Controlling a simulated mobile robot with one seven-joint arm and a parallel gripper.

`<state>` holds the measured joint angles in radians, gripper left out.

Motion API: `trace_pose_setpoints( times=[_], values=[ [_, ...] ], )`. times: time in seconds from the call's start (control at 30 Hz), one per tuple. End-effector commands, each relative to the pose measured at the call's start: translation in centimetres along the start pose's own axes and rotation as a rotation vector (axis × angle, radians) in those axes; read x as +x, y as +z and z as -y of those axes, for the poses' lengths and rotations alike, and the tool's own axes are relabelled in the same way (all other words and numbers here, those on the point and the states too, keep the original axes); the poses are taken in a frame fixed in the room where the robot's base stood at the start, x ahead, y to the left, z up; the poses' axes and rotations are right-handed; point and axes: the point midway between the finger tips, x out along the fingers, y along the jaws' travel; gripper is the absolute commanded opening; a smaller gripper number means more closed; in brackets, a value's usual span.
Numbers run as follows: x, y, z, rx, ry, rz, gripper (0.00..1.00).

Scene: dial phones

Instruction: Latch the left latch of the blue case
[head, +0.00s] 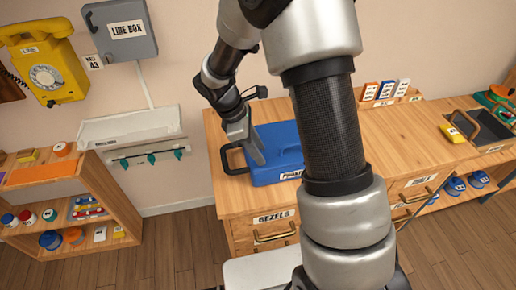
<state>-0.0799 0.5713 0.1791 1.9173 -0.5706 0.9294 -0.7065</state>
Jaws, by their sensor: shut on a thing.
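The blue case (281,143) lies closed on the wooden cabinet top, with a white label (291,175) on its front side. A black handle (225,161) sticks out at its left end. My gripper (259,158) points down at the left part of the case, beside the handle, and is shut on a part of the case there. The gripper hides what lies between its fingers, and I cannot make out the left latch. My arm hides the right end of the case.
The wooden cabinet top (221,193) is bare in front of the case. Labelled boxes (386,91) stand at the back right. A dark open tray (484,126) and a yellow thing (452,133) are further right. A shelf unit (110,192) stands left, across a floor gap.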

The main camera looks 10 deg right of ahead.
Motion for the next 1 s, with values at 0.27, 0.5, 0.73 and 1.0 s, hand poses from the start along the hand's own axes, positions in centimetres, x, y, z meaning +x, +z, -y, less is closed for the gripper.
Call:
trace_pose_setpoints(
  times=[0.27, 0.5, 0.73, 1.0],
  values=[
    [-0.12, 0.07, -0.25, 0.240, -0.100, 0.000, 0.10],
    [-0.10, 0.13, -0.44, 0.453, -0.187, -0.001, 0.10],
    [-0.05, 0.21, -0.56, 0.654, -0.271, -0.001, 0.10],
    [0.03, 0.37, -0.73, 0.889, -0.368, -0.001, 0.10]
  ],
)
